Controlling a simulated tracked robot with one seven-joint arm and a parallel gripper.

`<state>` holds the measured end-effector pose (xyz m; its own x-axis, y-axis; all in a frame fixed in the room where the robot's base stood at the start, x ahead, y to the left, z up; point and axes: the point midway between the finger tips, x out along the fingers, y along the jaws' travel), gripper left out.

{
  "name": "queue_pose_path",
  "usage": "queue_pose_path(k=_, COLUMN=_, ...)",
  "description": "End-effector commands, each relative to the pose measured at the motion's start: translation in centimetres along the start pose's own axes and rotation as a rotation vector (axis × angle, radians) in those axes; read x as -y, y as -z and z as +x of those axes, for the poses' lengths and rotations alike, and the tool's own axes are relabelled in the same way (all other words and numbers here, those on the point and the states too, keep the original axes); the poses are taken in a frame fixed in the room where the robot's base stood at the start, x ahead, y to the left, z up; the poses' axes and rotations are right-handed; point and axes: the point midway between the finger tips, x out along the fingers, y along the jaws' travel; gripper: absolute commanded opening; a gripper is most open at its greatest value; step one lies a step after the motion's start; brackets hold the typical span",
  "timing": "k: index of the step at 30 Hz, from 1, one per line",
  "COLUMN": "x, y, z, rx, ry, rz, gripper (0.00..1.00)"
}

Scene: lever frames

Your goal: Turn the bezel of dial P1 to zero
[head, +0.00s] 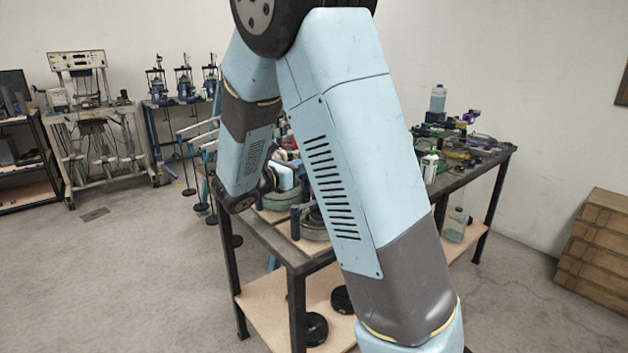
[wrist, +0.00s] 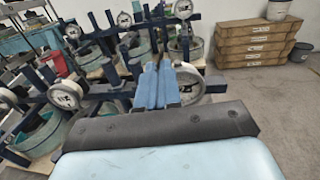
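Several round white-faced dials on dark blue lever frames show in the wrist view. One dial (wrist: 64,95) is left of my gripper (wrist: 163,66), another (wrist: 123,19) is farther back, and a third (wrist: 183,8) is at the top. A fourth dial (wrist: 6,100) is at the left edge. I cannot read any label, so I cannot tell which is P1. My gripper's blue fingers lie close together and look shut, with no dial visibly between them. In the head view my arm hides most of the lever frames.
The lever frames stand with round green tubs (wrist: 38,132) on a dark-framed table (head: 290,262). Bottles and small parts crowd its far right end. Wooden boxes (head: 597,245) stand at the right. The floor (head: 130,290) at the left is clear.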

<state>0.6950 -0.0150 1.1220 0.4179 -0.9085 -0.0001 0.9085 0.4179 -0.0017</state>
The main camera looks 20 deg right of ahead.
Motion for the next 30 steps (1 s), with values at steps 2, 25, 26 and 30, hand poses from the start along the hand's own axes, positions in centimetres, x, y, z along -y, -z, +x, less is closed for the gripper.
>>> queue_pose_path(k=2, x=0.49, y=-0.28, z=1.08, rx=0.007, ry=0.022, rz=0.003, gripper=0.0)
queue_pose_path(k=25, x=0.92, y=-0.27, z=1.2, rx=0.007, ry=0.024, rz=0.004, gripper=0.0)
queue_pose_path(k=26, x=0.97, y=-0.3, z=1.21, rx=0.007, ry=0.025, rz=0.004, gripper=0.0)
queue_pose_path(k=30, x=1.3, y=-0.42, z=1.22, rx=0.007, ry=0.026, rz=0.004, gripper=0.0)
